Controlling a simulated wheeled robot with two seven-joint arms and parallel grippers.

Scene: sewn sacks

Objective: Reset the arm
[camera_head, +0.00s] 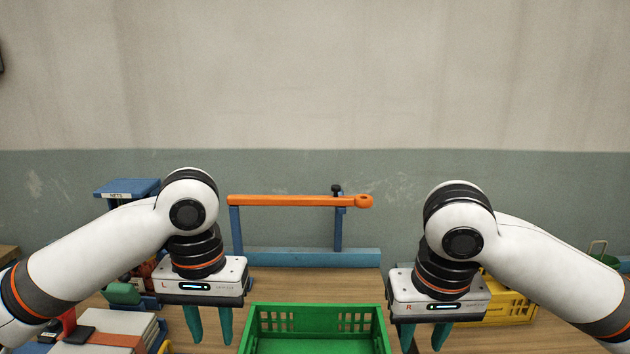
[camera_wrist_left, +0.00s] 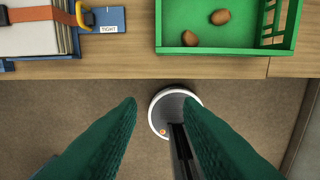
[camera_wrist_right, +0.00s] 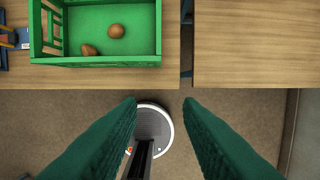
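My left gripper (camera_head: 209,328) hangs fingers down at the left of the green crate in the head view. Its two green fingers are apart with nothing between them, as the left wrist view (camera_wrist_left: 160,103) also shows. My right gripper (camera_head: 424,335) hangs the same way at the right of the crate. Its fingers are apart and empty in the right wrist view (camera_wrist_right: 160,103). In both wrist views the fingertips are over the floor in front of the table edge. Both arms are bent in a near mirror pose.
The green crate (camera_head: 318,308) holds two brown potato-like things (camera_wrist_left: 207,27). An orange bar (camera_head: 290,201) on a blue frame stands behind it. A yellow crate (camera_head: 510,308) is at right. A strapped stack (camera_head: 108,330) and blue stand (camera_head: 128,188) are at left. A gap splits the table (camera_wrist_right: 250,45).

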